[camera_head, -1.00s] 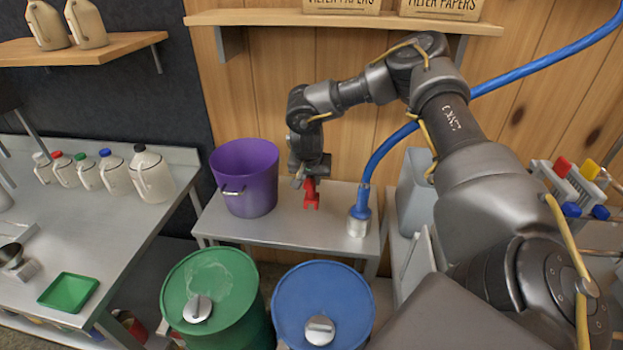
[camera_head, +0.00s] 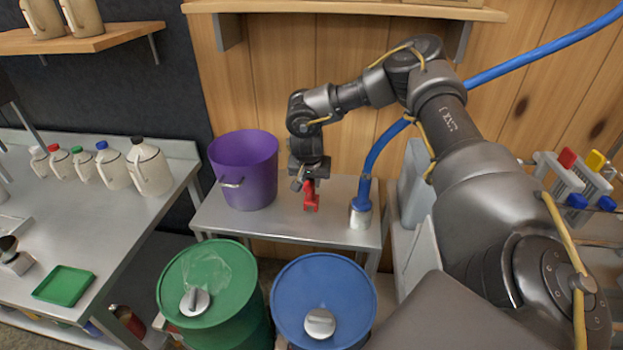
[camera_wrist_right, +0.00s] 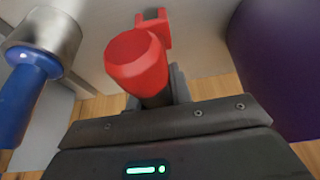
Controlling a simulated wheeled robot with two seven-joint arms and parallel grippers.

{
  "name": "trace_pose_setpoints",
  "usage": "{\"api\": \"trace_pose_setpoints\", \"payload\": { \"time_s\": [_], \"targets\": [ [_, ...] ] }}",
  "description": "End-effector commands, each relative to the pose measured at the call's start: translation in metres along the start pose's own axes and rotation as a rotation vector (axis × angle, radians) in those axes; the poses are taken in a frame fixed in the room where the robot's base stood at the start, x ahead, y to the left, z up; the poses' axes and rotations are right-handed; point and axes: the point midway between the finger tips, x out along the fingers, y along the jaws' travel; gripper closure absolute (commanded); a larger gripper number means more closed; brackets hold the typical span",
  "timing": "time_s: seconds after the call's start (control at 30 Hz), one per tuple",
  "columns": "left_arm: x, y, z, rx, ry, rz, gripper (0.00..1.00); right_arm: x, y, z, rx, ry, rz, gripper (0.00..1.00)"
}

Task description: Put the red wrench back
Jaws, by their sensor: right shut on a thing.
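The red wrench (camera_head: 311,197) hangs from my right gripper (camera_head: 308,184), its open jaw pointing down, over the small metal table (camera_head: 283,222) at the back wall. I cannot tell whether its lower end touches the table. In the right wrist view the red wrench (camera_wrist_right: 138,62) is between the fingers of my right gripper (camera_wrist_right: 158,92), which are shut on it. My left gripper is not in view.
A purple bucket (camera_head: 246,170) stands left of the wrench, and a blue hose with a metal end (camera_head: 360,214) stands right of it. A green drum (camera_head: 207,275) and a blue drum (camera_head: 322,290) stand in front.

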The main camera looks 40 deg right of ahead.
Motion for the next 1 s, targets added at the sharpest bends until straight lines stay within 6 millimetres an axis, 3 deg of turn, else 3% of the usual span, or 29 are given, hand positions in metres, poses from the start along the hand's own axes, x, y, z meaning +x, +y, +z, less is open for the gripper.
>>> {"api": "trace_pose_setpoints", "payload": {
  "time_s": [0.73, 0.77, 0.93, 1.0],
  "targets": [
    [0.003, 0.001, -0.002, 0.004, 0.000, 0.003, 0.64, 0.010, 0.000, 0.004, 0.000, 0.001, -0.002, 1.00],
    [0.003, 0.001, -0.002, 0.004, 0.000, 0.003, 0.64, 0.010, 0.000, 0.004, 0.000, 0.001, -0.002, 0.77],
    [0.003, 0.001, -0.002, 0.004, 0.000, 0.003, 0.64, 0.010, 0.000, 0.004, 0.000, 0.001, -0.001, 0.55],
    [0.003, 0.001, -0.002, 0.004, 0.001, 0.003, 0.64, 0.011, 0.000, 0.004, 0.000, 0.001, -0.001, 0.53]
  ]
}}
